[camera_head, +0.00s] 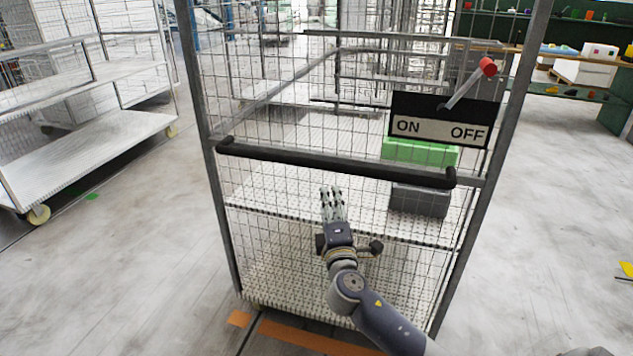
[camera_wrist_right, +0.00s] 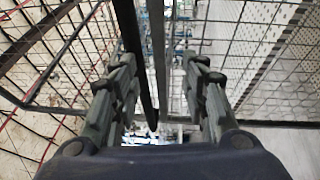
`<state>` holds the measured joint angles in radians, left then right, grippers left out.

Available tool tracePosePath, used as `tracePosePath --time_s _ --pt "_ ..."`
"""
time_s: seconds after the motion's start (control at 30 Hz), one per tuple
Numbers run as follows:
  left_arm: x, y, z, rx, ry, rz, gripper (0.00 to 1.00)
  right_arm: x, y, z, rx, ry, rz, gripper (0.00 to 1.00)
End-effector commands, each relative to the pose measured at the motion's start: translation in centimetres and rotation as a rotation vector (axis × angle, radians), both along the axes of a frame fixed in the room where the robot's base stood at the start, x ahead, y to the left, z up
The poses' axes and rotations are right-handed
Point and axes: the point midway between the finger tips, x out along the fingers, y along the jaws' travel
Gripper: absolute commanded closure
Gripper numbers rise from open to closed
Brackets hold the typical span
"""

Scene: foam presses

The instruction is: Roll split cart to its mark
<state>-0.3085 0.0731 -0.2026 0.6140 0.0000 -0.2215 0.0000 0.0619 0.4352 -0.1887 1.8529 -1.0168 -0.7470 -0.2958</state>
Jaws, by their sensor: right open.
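A tall wire-mesh cart with a grey frame (camera_head: 475,215) stands right in front of me. A black handle bar (camera_head: 330,163) runs across its near face. An ON/OFF plate (camera_head: 440,119) with a red-tipped lever (camera_head: 487,67) is on its upper right. My right gripper (camera_head: 333,190) points toward the mesh, just below the bar in the picture. In the right wrist view, the gripper (camera_wrist_right: 160,85) has its fingers apart, with a dark bar (camera_wrist_right: 134,50) showing between them. No grip on the bar shows. My left gripper is not in view.
Orange tape marks (camera_head: 310,338) lie on the floor at the cart's near foot. A green box (camera_head: 420,152) and a grey box (camera_head: 420,200) show inside the cart. A shelved cart (camera_head: 85,145) stands at left. The floor at right is mostly clear.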

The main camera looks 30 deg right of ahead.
Motion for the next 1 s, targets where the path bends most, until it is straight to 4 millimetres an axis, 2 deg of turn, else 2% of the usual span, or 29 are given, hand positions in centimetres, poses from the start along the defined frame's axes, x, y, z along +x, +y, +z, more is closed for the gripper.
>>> tracePosePath --time_s 0.03,0.1,0.2,0.4,0.7,1.0 --pt "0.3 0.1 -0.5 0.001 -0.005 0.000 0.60 -0.2 0.1 1.4 -0.024 -0.032 -0.006 0.59" --pt "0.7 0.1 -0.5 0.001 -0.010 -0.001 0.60 -0.3 0.0 2.7 -0.043 -0.056 -0.012 0.59" --pt "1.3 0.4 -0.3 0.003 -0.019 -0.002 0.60 0.1 -0.2 3.5 -0.051 -0.065 -0.014 0.59" --pt "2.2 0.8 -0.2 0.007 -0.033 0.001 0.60 2.8 -1.5 4.1 -0.053 -0.065 -0.014 0.59" --pt "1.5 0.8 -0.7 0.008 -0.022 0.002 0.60 7.3 -3.8 4.8 -0.050 -0.064 -0.014 0.59" --pt "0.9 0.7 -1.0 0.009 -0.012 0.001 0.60 9.0 -4.7 5.2 -0.047 -0.061 -0.012 0.59"
